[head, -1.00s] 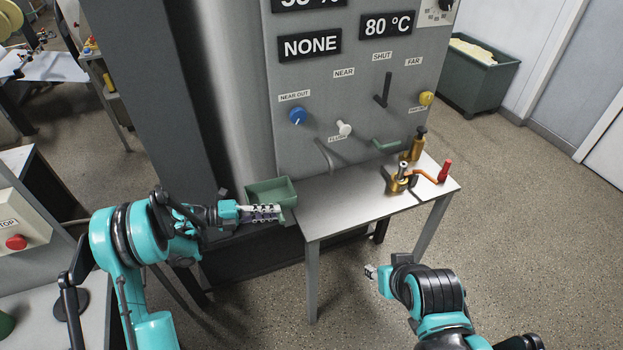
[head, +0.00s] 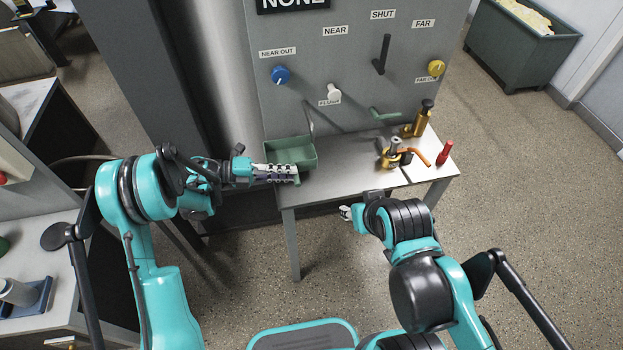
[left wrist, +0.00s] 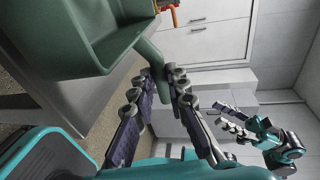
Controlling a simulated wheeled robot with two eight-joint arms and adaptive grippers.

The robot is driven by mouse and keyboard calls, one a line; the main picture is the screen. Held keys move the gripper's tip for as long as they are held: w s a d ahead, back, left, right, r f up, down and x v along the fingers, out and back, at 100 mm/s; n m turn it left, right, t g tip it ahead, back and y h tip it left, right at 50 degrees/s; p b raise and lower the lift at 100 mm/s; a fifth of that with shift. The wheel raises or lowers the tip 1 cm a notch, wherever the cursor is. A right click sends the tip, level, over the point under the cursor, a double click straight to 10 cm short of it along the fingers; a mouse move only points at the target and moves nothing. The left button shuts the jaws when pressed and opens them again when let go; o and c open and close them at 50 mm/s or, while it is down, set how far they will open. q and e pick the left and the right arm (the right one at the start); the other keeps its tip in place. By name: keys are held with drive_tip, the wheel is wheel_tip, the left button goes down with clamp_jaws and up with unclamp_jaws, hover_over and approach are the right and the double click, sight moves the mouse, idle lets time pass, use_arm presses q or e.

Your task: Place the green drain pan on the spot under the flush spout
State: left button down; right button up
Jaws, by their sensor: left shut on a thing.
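The green drain pan (head: 310,155) is at the left end of the grey bench, against the panel, with its open side up. My left gripper (head: 296,174) is shut on the pan's green handle; the left wrist view shows the pan (left wrist: 75,30) beside the fingers (left wrist: 162,82). The thin grey flush spout (head: 311,120) comes down from the panel below the FLUSH label, at the pan's back right edge. I cannot tell whether the pan touches the bench. My right gripper (head: 346,212) is in front of the bench, apart from the pan; its opening is unclear.
The bench top (head: 345,165) is bare right of the pan. A brass valve (head: 395,152) with an orange spout, a red-handled piece (head: 445,153) and a brass fitting (head: 418,120) stand farther right. The panel has a blue knob (head: 281,75) and a white knob (head: 334,92).

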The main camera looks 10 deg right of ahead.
use_arm(q)
drive_tip(key=d+f+b, duration=0.1)
drive_tip(key=d, duration=0.1)
drive_tip(key=d+f+b, duration=0.1)
drive_tip(key=d, duration=0.2)
drive_tip(key=d+f+b, duration=0.1)
drive_tip(key=d, duration=0.1)
drive_tip(key=shift+s+d+f, duration=0.2)
drive_tip(key=shift+f, duration=0.1)
drive_tip(key=shift+r, duration=0.1)
drive_tip(key=shift+f, duration=0.25)
drive_tip(key=c, duration=1.5)
unclamp_jaws()
drive_tip(key=shift+r, duration=0.1)
